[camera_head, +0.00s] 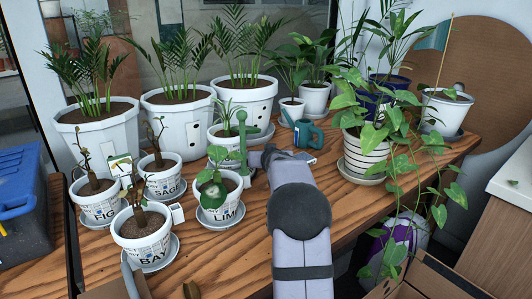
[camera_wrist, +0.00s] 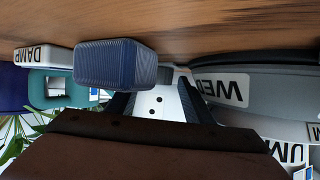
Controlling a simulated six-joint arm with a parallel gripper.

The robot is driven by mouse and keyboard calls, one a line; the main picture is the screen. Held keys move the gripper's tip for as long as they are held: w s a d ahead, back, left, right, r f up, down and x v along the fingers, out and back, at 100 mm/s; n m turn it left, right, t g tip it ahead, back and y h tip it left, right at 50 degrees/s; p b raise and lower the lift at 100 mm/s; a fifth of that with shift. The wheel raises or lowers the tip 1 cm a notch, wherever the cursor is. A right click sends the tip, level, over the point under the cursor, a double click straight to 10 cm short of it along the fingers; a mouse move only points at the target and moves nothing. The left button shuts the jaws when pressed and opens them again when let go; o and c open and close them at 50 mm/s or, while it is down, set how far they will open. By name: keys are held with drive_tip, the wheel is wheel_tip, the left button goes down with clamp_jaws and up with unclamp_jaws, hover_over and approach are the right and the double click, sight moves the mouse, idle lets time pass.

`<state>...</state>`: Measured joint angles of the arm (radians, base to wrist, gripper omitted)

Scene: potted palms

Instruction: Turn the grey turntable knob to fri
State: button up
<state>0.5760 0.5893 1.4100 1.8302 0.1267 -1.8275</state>
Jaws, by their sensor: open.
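A large grey rounded body (camera_wrist: 285,88) fills the right of the wrist view, close to my gripper. It bears a white upside-down label that seems to read WED; I cannot tell if it is the turntable knob. My gripper (camera_wrist: 158,100) has dark fingers apart with nothing seen between them. A ribbed dark blue pad in front looks like one fingertip. In the head view the gripper's tip (camera_head: 266,156) is small, beyond the lime pot (camera_head: 217,205). My arm hides part of the table there, and no knob shows clearly in that view.
The wooden table (camera_head: 330,215) is crowded with potted plants. A green watering can (camera_head: 308,135) stands beyond my gripper and a striped pot (camera_head: 362,155) to its right. A white block labelled DAMP (camera_wrist: 40,57) shows at left in the wrist view. Bare wood lies right of my arm.

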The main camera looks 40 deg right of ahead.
drive_tip(key=p, duration=0.1)
drive_tip(key=n+y+p, duration=0.1)
drive_tip(key=p, duration=0.1)
drive_tip(key=shift+s+d+r+p, duration=0.15)
drive_tip(key=shift+r+p, duration=0.15)
drive_tip(key=shift+r, duration=0.05)
drive_tip(key=shift+n+t+p, duration=0.3)
drive_tip(key=shift+p, duration=0.25)
drive_tip(key=y+p, duration=0.1)
drive_tip(key=p, duration=0.3)
drive_tip(key=shift+n, duration=0.3)
drive_tip(key=n+y+p, duration=0.1)
drive_tip(key=p, duration=0.7)
drive_tip(key=shift+d+p, duration=0.1)
drive_tip(key=shift+p, duration=0.2)
drive_tip(key=shift+t, duration=0.3)
drive_tip(key=b+v, duration=0.3)
drive_tip(key=v, duration=0.4)
drive_tip(key=shift+s+f, duration=0.1)
drive_tip(key=shift+s, duration=0.2)
drive_tip(key=w+d+r+n+g+h+p, duration=0.1)
drive_tip(key=w+d+r+n+p, duration=0.1)
drive_tip(key=r, duration=1.1)
drive_tip(key=shift+w+r+g+p, duration=0.4)
drive_tip(key=shift+w+p, duration=0.2)
drive_tip(key=shift+w, duration=0.1)
drive_tip(key=shift+d+f, duration=0.1)
